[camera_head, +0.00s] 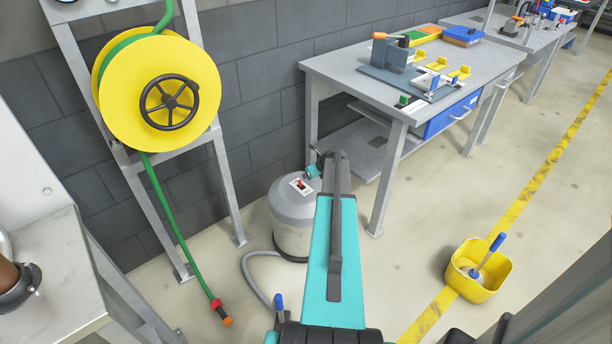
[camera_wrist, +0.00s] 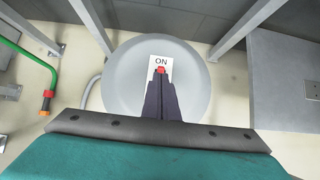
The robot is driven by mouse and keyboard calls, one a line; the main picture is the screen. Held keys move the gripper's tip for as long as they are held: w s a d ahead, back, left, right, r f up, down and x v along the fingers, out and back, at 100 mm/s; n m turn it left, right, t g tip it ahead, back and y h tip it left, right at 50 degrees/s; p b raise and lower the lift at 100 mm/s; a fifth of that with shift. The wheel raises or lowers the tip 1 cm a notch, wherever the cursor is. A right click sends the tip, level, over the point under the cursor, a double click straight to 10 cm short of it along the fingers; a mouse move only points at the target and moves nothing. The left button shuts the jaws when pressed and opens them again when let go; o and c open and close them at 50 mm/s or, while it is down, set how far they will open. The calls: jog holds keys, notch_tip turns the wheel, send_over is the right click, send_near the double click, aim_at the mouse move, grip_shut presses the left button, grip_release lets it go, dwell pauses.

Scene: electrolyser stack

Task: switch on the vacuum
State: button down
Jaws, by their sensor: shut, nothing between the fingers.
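The vacuum (camera_head: 292,232) is a grey canister standing on the floor by the wall, with a hose at its base. Its round lid (camera_wrist: 190,95) fills the middle of the wrist view. On the lid is a white plate marked "ON" (camera_wrist: 161,62) with a small red switch (camera_wrist: 160,71); the red switch also shows in the head view (camera_head: 300,186). My gripper (camera_wrist: 160,78) is shut and empty over the lid, its dark fingertips at the near edge of the switch. I cannot tell whether they touch it. The fingers hide the lower part of the plate.
A yellow hose reel (camera_head: 155,80) with a green hose (camera_head: 178,225) hangs on a grey frame at left. A workbench (camera_head: 340,65) stands right of the vacuum. A yellow bucket (camera_head: 475,286) stands on the floor at right. Open floor lies between bench and bucket.

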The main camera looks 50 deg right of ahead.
jog(key=shift+s+a+r+p, duration=0.1)
jog(key=shift+s+r+p, duration=0.4)
jog(key=shift+r, duration=0.35)
jog(key=shift+s+r+p, duration=0.25)
jog(key=shift+r+p, duration=0.4)
jog(key=shift+r, duration=0.2)
jog(key=shift+s+a+r+p, duration=0.1)
jog(key=shift+s+r+p, duration=0.4)
jog(key=shift+r, duration=0.35)
jog(key=shift+w, duration=0.15)
